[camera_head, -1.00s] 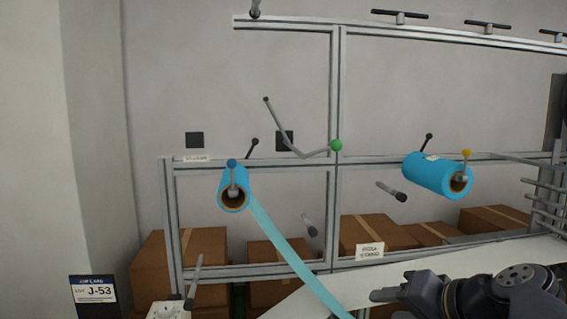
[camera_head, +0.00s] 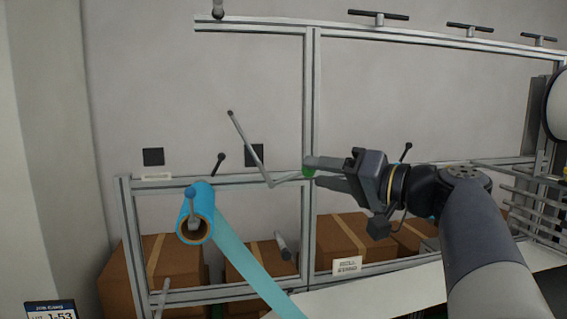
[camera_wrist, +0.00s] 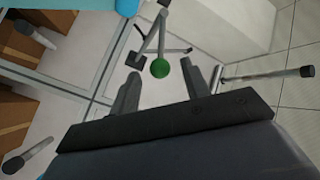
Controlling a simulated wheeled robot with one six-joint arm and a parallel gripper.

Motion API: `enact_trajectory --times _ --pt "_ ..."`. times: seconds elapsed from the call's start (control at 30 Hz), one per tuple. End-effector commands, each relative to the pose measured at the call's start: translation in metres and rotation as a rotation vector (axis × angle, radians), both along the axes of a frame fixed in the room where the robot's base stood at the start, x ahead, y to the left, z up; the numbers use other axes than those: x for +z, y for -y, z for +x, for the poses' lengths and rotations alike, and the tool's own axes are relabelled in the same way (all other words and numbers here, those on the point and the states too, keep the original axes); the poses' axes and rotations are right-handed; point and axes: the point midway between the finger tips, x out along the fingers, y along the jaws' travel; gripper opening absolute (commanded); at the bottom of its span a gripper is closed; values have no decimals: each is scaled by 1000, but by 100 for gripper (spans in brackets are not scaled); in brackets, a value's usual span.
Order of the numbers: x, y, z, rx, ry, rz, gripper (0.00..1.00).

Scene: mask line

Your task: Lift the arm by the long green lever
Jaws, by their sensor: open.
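The long lever (camera_head: 251,149) is a bent grey rod on the metal frame, with a green ball (camera_head: 307,171) at its right end. From the ball the rod runs left to a bend, then rises to a dark tip. My gripper (camera_head: 313,174) is open at the green ball, its fingers pointing left and partly covering it. In the wrist view, the green ball (camera_wrist: 160,67) shows between the two open fingertips (camera_wrist: 162,78). I cannot tell whether either finger touches it.
A blue film roll (camera_head: 201,203) hangs on the frame (camera_head: 311,90) at left, its film strip (camera_head: 243,257) running down right. Short dark-tipped rods (camera_head: 284,246) stick out nearby. Cardboard boxes (camera_head: 150,275) stand behind the frame. My arm hides the right-hand blue roll.

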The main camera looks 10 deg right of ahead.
Motion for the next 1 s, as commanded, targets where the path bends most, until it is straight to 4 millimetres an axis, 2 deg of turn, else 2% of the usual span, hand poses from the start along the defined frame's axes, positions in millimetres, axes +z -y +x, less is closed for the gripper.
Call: enact_trajectory --times 0.1,0.3,0.77,1.0 --pt "2 -14 15 5 -2 2 45" --pt "1 -29 32 3 -3 1 45" --pt "-1 -35 40 -1 -1 0 45" --pt "-1 -35 40 -1 -1 0 25"
